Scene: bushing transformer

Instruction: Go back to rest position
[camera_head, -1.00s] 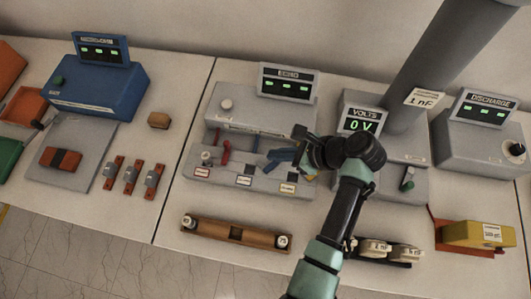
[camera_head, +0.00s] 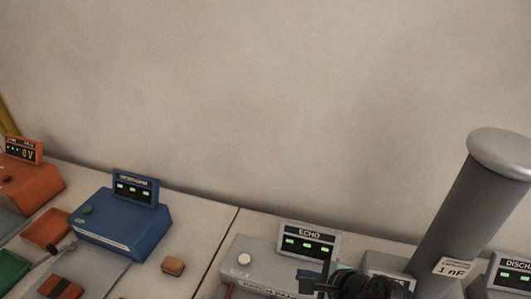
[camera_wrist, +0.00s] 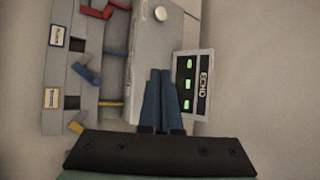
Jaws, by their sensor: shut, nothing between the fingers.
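My gripper (camera_wrist: 158,100) shows in the wrist view as two blue fingers lying together, shut and empty. In the head view the dark end of my arm is at the bottom edge, right in front of the ECHO display (camera_head: 308,240). My fingers are mostly cut off or hidden there. Whether they touch the unit I cannot tell.
The tall grey 1 nF column (camera_head: 470,210) stands at right. A blue instrument (camera_head: 125,222) and an orange one (camera_head: 30,180) are at left.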

